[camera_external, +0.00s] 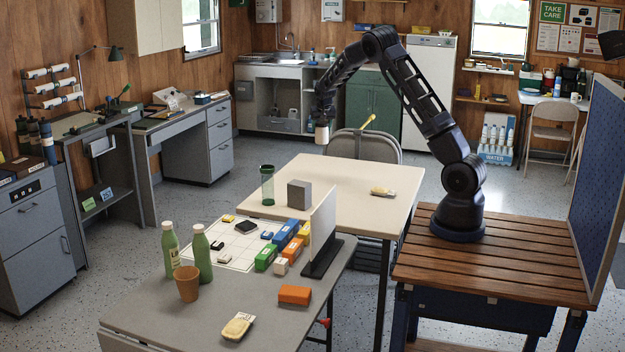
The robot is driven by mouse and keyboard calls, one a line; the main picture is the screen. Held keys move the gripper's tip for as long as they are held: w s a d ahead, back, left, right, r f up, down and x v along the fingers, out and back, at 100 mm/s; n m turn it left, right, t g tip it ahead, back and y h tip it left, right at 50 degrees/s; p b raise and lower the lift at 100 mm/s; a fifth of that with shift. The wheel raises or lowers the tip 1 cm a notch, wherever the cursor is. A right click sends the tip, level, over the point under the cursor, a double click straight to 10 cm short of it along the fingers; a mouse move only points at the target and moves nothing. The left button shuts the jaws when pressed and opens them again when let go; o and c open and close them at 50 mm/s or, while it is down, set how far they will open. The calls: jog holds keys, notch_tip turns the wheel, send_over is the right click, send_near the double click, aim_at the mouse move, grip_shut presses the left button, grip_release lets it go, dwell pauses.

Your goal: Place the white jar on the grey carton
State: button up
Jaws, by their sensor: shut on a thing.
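The white jar (322,136) hangs upright below my gripper (322,123), which is shut on it. The jar is in the air over the far part of the cream table, apart from everything below. The grey carton (299,194) is a small box standing on the cream table (345,174) near its left side. My gripper and the jar appear above and a little to the right of the carton in the picture. The carton's top is bare. The fingers are small and dark here, so their exact contact on the jar is hard to see.
A green transparent tumbler (267,185) stands just left of the carton. An upright white panel (323,228) on a black base stands in front of it. Coloured boxes (286,236), green bottles (202,257) and a brown cup (187,284) occupy the grey table. The cream table's right side is mostly clear.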

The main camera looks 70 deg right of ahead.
jog(key=a+r+n+t+y, duration=0.1)
jog(key=a+r+n, duration=0.35)
jog(key=a, duration=1.05)
jog(key=a+r+n+t+y, duration=0.1)
jog(key=a+r+n, duration=0.35)
jog(key=a, duration=1.05)
jog(key=shift+m, duration=0.8)
notch_tip(320, 180, down, 18)
jog(key=shift+w+r, duration=0.1)
jog(key=shift+r, duration=0.1)
jog(key=shift+f, duration=0.15)
jog(key=o, duration=1.2)
